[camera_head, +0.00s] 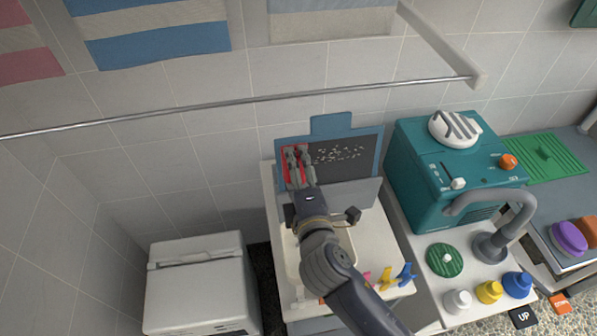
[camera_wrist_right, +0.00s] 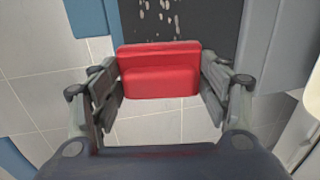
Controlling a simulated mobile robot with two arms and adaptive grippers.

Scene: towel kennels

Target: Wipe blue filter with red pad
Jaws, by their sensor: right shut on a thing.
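The blue filter (camera_head: 347,157) stands upright at the back of a white stand, with a blue frame, a top tab and a dark panel. White specks are spread over the panel's middle and right. My right gripper (camera_head: 297,162) is shut on the red pad (camera_head: 291,173), at the panel's left end. In the right wrist view the red pad (camera_wrist_right: 160,84) sits between both fingers, in front of the blue filter's dark panel (camera_wrist_right: 205,22). Specks show just above the pad. I cannot tell whether the pad touches the panel. The left gripper is out of view.
A teal machine (camera_head: 420,179) stands right of the filter, with a grey curved pipe (camera_head: 513,207) before it. Coloured clips (camera_head: 387,280) lie at the stand's front. A white bin (camera_head: 198,285) is at left. A metal rail (camera_head: 250,101) crosses the wall above.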

